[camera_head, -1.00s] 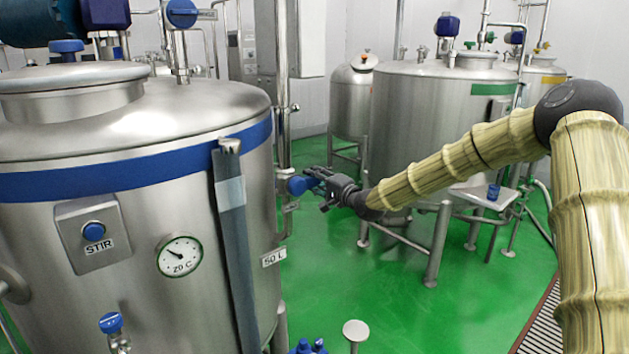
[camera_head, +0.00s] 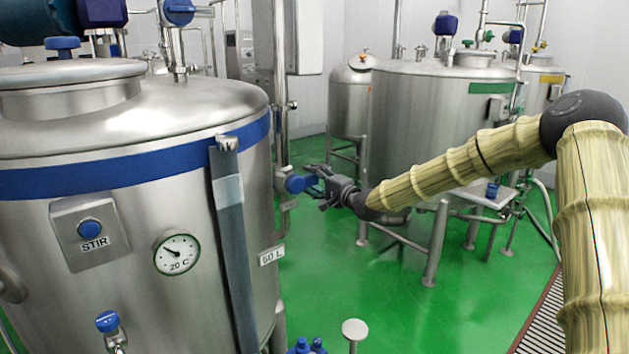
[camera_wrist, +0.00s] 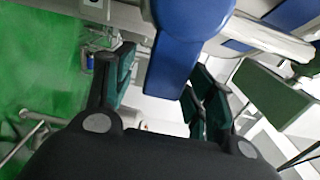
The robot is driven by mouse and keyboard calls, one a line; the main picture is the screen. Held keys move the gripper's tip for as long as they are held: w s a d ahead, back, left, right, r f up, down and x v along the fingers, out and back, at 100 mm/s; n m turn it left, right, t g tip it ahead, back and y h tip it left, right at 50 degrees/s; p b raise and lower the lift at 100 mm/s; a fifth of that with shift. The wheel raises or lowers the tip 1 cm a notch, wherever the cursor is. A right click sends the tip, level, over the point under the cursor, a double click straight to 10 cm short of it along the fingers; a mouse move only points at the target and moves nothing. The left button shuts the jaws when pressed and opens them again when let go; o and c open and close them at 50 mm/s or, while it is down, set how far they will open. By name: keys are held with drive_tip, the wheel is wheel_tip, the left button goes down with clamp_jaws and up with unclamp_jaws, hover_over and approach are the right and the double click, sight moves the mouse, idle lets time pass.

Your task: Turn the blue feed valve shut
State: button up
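The blue feed valve handle (camera_head: 299,184) sits on the vertical steel pipe just right of the near tank. In the wrist view, its blue handle (camera_wrist: 178,55) points down from the top middle toward my gripper. My gripper (camera_head: 318,178) is at the right end of the handle in the head view. In the wrist view, the fingers of my gripper (camera_wrist: 158,92) are spread, with the handle's end between them. A gap shows between the left finger and the handle; the right finger is close to it, and I cannot tell whether they touch.
The near steel tank (camera_head: 130,125) with a blue band fills the left. A green-banded tank (camera_head: 420,120) stands behind my arm. A small table (camera_head: 478,197) with a blue item stands under my arm. Green floor (camera_head: 340,270) is open below the gripper.

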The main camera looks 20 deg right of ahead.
drive_tip(key=shift+a, duration=0.1)
drive_tip(key=shift+s+r, duration=0.1)
drive_tip(key=shift+s, duration=0.1)
drive_tip(key=v, duration=1.1)
drive_tip(key=shift+s+d, duration=0.25)
